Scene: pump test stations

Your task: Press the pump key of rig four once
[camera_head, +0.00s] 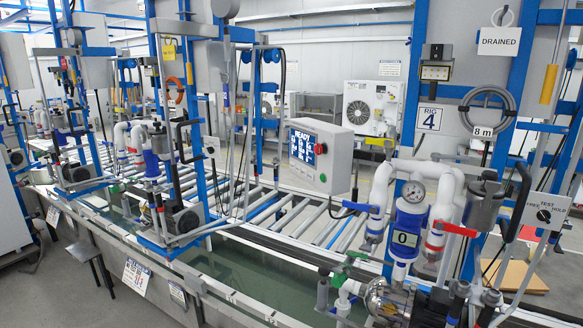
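The RIG 4 sign (428,118) is a white plate on the blue upright at right. In front of it stands the rig with white pipes, a gauge (414,192), a blue-and-white cylinder marked 0 (404,239) and a shiny pump (390,303) at the bottom edge. Left of the rig is a grey control box (338,162). Its screen (303,146) reads READY, and a red button (321,149) and a green button (322,177) sit on its side. A selector plate (543,214) at right carries a black knob. I cannot tell which part is the pump key. Neither gripper is in view.
A long water trough (255,275) runs along the front. Other blue-framed rigs stand at left. Red (455,229) and blue (360,207) valve levers stick out from the rig.

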